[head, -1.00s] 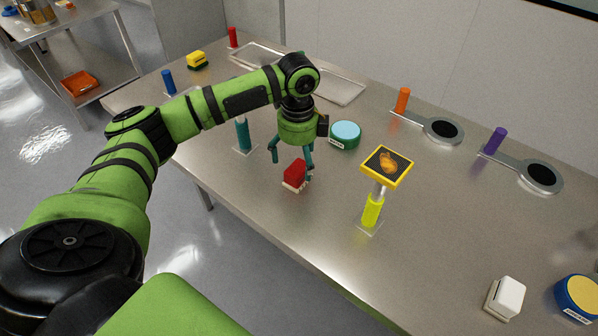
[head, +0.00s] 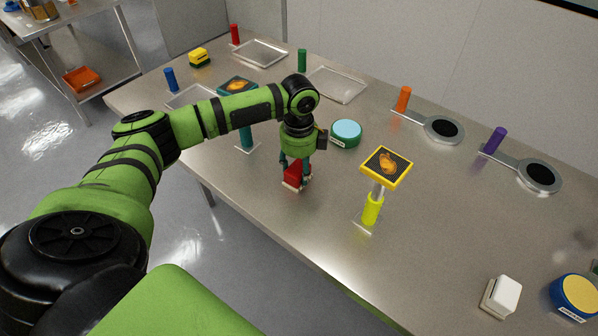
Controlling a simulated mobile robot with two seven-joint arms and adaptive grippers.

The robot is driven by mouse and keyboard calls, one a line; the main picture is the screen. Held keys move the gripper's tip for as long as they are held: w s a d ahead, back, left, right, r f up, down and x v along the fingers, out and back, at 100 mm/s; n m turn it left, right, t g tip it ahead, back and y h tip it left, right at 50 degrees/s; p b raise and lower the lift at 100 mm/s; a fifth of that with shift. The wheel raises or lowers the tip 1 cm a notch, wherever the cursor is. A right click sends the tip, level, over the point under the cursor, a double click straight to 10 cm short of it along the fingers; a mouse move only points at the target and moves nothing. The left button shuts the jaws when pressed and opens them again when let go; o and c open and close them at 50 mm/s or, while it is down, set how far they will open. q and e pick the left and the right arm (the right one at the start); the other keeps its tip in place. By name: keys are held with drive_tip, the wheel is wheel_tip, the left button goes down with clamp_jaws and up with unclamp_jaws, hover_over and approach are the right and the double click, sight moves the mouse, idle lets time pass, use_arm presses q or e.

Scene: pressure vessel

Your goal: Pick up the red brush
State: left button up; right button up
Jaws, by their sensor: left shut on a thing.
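The red brush (head: 296,175) has a red block on top and a pale base, and it is near the front edge of the steel table (head: 440,240). My left gripper (head: 296,168) points down over it, with its fingers closed on the red block from both sides. The fingers hide part of the block. The pale base is at or very close to the table surface; I cannot tell if there is a gap. My right gripper is not in view.
A teal round container (head: 346,133) stands just behind the gripper. A yellow-framed stand (head: 386,168) is to the right. A white block (head: 501,296) and a blue-yellow round container (head: 577,296) are at the front right. Orange (head: 403,98) and purple (head: 496,139) handled tools lie behind.

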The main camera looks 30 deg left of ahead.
sight(299, 166)
use_arm(q)
drive_tip(key=shift+r+b, duration=0.3)
drive_tip(key=shift+r, duration=0.15)
wheel_tip(299, 166, up, 2)
drive_tip(key=shift+r+b, duration=0.25)
drive_tip(key=shift+b, duration=0.2)
drive_tip(key=s+d+r+b, duration=0.2)
drive_tip(key=s+d+r, duration=0.2)
drive_tip(key=d+r, duration=0.3)
drive_tip(key=shift+s+d+r, duration=0.25)
drive_tip(key=shift+d, duration=1.65)
drive_tip(key=shift+o, duration=1)
drive_tip(key=shift+c, duration=0.3)
